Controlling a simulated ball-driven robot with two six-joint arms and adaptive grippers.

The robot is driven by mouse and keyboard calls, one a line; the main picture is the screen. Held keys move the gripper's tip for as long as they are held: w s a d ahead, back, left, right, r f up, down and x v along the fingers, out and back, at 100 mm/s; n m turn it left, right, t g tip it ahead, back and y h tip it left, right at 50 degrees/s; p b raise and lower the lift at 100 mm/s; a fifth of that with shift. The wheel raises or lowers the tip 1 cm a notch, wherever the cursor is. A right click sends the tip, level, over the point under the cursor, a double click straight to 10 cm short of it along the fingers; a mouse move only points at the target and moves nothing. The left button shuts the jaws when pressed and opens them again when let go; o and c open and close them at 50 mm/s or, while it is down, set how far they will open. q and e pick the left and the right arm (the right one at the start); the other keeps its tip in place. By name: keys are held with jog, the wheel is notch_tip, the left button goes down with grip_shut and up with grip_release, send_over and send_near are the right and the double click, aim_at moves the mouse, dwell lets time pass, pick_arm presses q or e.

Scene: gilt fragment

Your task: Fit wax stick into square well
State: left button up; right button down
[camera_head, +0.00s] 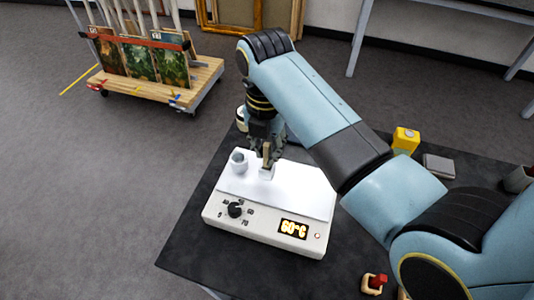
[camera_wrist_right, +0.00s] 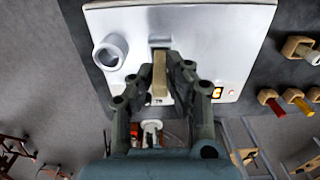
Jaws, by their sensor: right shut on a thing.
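My right gripper (camera_head: 266,150) is above the white hot plate (camera_head: 225,222) and shut on a tan wax stick (camera_head: 266,149). The wrist view shows the stick (camera_wrist_right: 159,72) between the two fingers of the right gripper (camera_wrist_right: 160,80). A small pale square well (camera_head: 266,173) stands on the plate directly below the stick; it also shows in the wrist view (camera_wrist_right: 160,42), by the stick's far end. I cannot tell whether the stick's lower end is inside the well or just above it. My left gripper is not in view.
A round grey cup (camera_head: 238,162) stands on the plate left of the well. The plate has a black dial (camera_head: 235,210) and a lit 60°C display (camera_head: 293,229). A yellow item (camera_head: 405,140) and a grey block (camera_head: 438,166) are on the dark table's right side.

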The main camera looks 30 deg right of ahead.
aim_at(267, 146)
jog(key=shift+f, duration=1.3)
jog(key=shift+f, duration=0.1)
jog(key=c, duration=1.3)
grip_release()
notch_tip(267, 146, up, 12)
jog(key=shift+r+b, duration=0.15)
jog(key=shift+b, duration=0.4)
jog(key=shift+s, duration=0.1)
